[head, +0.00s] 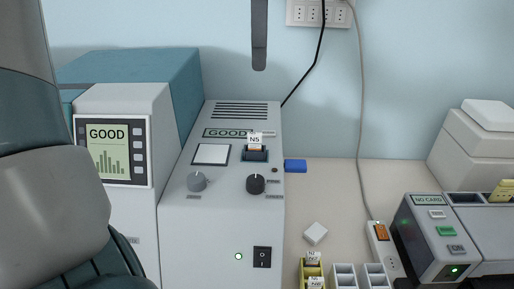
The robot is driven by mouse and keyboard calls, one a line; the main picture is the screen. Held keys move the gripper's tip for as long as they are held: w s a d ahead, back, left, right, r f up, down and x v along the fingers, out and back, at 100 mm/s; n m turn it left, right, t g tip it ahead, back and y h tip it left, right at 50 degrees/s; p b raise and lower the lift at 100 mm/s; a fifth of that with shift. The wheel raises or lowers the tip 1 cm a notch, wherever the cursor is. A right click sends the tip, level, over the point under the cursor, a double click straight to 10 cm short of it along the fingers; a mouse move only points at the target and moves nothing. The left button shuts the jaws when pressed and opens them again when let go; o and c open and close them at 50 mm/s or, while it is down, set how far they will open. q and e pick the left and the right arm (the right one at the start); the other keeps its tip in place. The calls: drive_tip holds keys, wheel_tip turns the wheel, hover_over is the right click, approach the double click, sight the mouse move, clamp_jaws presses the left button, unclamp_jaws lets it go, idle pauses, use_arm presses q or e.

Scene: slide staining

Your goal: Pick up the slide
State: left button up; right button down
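A slide with a white label reading N5 (255,139) stands upright in a dark slot on the sloped top of a grey machine (223,222). The machine's small display reads GOOD. Other labelled slides (313,257) stand in a yellow rack (304,272) at the bottom edge, partly cut off. My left arm fills the left side, close to the camera. I cannot make out its gripper's fingertips or whether they hold anything. No gripper is seen touching the N5 slide. My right gripper does not show.
A teal and white device (155,100) with a GOOD screen stands left. White racks (344,276), a white block (315,233), a blue block (295,166) and a NO CARD device (433,232) are right. A dark bar (259,35) hangs at top. The table behind the white block is clear.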

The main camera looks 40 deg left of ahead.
use_arm(q)
wheel_tip(320, 180, down, 11)
drive_tip(key=p, duration=0.3)
drive_tip(key=shift+f+p, duration=0.15)
drive_tip(key=shift+p, duration=0.2)
drive_tip(key=shift+f, duration=0.5)
